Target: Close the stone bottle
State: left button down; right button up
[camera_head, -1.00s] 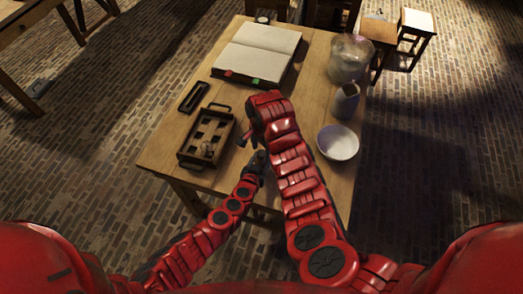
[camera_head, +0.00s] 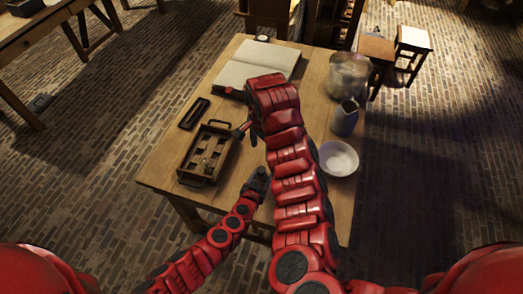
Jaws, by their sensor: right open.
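A grey-blue stone jug or bottle (camera_head: 345,117) stands upright at the right of the table; its top looks open, but the picture is too small to be sure. A wooden tray with compartments (camera_head: 184,177) is at the left and has small items in it that I cannot make out; I cannot tell if one is a stopper. My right gripper (camera_head: 246,134) is open and empty, pointing down beside the tray's right side. My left gripper (camera_head: 259,178) is low at the table's front edge, and its fingers are too small to read. My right arm hides the table's middle.
A white bowl (camera_head: 338,158) is in front of the bottle and a glass jar (camera_head: 348,74) behind it. An open book (camera_head: 258,62) lies at the back, a dark narrow tray (camera_head: 194,114) at the left. Stools (camera_head: 412,42) stand beyond the table (camera_head: 155,176).

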pick_arm(q)
jog(key=shift+c, duration=0.5)
grip_release()
jog(key=shift+s, duration=0.1)
jog(key=shift+s+a+r, duration=0.1)
jog(key=shift+s+r, duration=0.1)
jog(key=b+v, duration=0.2)
jog(key=v, duration=1.4)
jog(key=shift+s+a+r, duration=0.15)
jog(key=shift+s+r, duration=0.05)
jog(key=shift+s, duration=0.1)
